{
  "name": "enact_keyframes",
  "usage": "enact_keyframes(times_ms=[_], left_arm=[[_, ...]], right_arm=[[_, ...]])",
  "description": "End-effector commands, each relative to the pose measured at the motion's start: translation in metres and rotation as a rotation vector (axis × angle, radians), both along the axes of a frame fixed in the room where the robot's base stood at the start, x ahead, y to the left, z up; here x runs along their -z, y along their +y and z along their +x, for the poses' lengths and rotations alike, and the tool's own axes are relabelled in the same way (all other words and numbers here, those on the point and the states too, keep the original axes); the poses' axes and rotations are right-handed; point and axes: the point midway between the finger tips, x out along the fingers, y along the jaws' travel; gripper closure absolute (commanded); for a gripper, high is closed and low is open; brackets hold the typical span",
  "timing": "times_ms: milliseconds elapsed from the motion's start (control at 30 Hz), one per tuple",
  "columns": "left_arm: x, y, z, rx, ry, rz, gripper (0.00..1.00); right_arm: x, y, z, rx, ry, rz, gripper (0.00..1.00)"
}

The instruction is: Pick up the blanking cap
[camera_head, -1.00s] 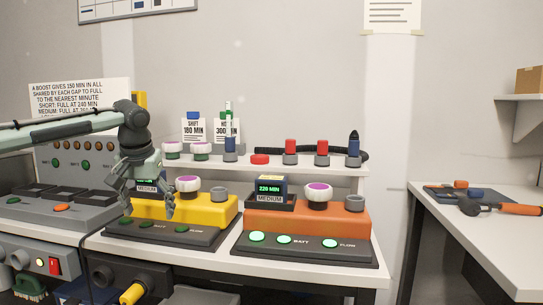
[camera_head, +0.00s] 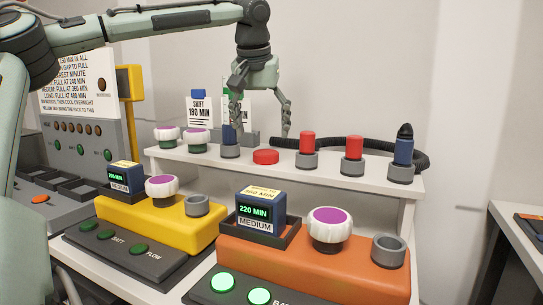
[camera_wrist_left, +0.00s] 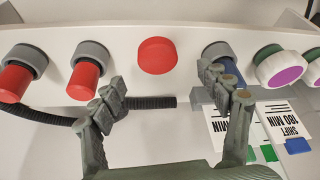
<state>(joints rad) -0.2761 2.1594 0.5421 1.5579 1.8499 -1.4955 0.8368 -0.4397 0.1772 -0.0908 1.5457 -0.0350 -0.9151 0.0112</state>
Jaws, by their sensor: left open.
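The blanking cap, as I take it, is the low red round cap (camera_head: 265,156) lying on the white raised shelf (camera_head: 205,153). It stands between a grey socket with a blue piece (camera_head: 229,137) and a grey socket with a red plug (camera_head: 307,144). My left gripper (camera_head: 260,128) is open and empty above the cap, pointing down, with a finger to either side. In the left wrist view the red cap (camera_wrist_left: 157,55) lies just beyond the gap between the open fingertips (camera_wrist_left: 170,85), apart from both. My right gripper is not in view.
Another red plug (camera_head: 352,147) and a dark-tipped blue piece (camera_head: 403,150) stand to the right. Purple-topped white knobs (camera_head: 166,134) stand to the left. A black hose (camera_head: 345,146) runs behind. Yellow (camera_head: 150,222) and orange (camera_head: 330,268) units sit in front, below the shelf.

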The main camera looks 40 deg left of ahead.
Motion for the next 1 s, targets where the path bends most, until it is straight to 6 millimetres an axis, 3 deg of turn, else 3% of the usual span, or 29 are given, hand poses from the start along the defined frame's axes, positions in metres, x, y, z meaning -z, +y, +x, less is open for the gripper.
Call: enact_keyframes(times_ms=[400,667,1000], left_arm=[[0.049,0.007,0.016,0.0,0.003,-0.001,0.24],[0.053,0.008,0.018,0.0,-0.001,0.001,0.24],[0.053,0.008,0.018,-0.001,-0.001,0.0,0.65]], right_arm=[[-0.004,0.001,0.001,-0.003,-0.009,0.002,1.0],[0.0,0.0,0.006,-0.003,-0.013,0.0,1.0],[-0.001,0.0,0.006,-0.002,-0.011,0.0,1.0]])
